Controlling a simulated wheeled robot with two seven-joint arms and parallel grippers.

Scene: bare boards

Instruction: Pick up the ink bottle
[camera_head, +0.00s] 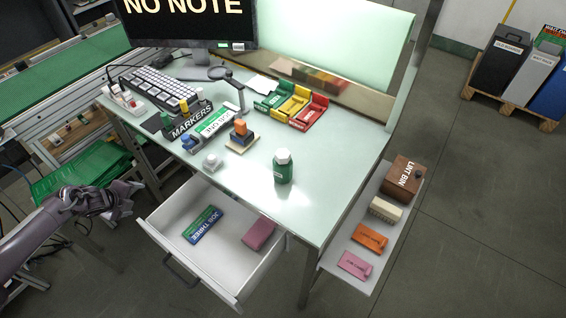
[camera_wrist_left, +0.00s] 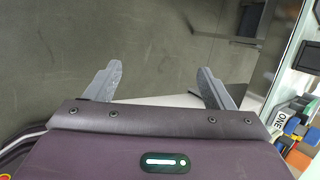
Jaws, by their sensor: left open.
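A green bottle with a white cap (camera_head: 283,167), which looks like the ink bottle, stands upright near the front edge of the desk (camera_head: 330,165) in the head view. My left gripper (camera_head: 128,195) is far to the left of it, low beside the desk and left of the open drawer. In the left wrist view my left gripper (camera_wrist_left: 158,85) has its two fingers apart with nothing between them. The bottle does not clearly show in that view. My right gripper is in neither view.
The open drawer (camera_head: 160,248) juts out below the desk front. A stamp (camera_head: 240,135), a small white block (camera_head: 211,161) and a markers holder (camera_head: 192,122) stand left of the bottle. Coloured trays (camera_head: 290,103) lie behind. A side shelf (camera_head: 335,262) is at right. The desk right of the bottle is clear.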

